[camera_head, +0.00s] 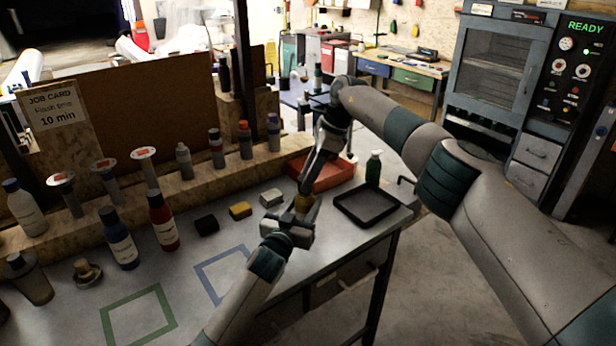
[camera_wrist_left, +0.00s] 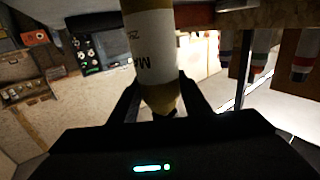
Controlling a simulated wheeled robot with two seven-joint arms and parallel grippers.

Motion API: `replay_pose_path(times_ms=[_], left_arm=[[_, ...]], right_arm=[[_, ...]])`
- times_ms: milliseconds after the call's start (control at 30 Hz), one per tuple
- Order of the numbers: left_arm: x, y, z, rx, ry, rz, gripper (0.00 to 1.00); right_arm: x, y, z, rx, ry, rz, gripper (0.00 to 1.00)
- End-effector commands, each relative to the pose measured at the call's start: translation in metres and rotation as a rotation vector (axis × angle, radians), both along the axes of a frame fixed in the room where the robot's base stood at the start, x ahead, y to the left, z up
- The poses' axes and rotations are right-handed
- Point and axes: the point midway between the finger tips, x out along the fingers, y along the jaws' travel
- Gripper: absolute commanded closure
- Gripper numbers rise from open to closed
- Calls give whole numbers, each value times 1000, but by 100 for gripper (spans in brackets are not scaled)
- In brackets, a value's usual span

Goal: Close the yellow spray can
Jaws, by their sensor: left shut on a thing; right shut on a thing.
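The yellow spray can (camera_head: 304,204) is held above the bench near its right end. My left gripper (camera_head: 292,226) is shut on it, low on its body. In the left wrist view the can (camera_wrist_left: 151,50) shows a white label and a yellowish tapered end between my left fingers (camera_wrist_left: 160,98). My right gripper (camera_head: 309,182) comes down from above and meets the can's upper end. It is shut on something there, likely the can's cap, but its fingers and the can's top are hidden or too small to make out.
Yellow (camera_head: 240,210) and black (camera_head: 206,224) blocks lie left of my grippers. Blue (camera_head: 121,238) and red (camera_head: 163,220) bottles stand farther left. The blue-outlined square (camera_head: 205,286) is empty.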

Motion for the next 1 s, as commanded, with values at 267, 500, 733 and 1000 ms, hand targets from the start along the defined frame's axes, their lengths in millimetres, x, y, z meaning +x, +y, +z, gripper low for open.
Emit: replay_pose_path(times_ms=[267, 500, 733, 1000], left_arm=[[0, 0, -1, 0, 1, 0, 98], [0, 0, -1, 0, 1, 0, 98], [0, 0, -1, 0, 1, 0, 98], [0, 0, -1, 0, 1, 0, 98]], right_arm=[[0, 0, -2, 0, 0, 0, 91], [0, 0, -6, 0, 1, 0, 91], [0, 0, -10, -1, 1, -1, 91], [0, 0, -13, -1, 1, -1, 62]])
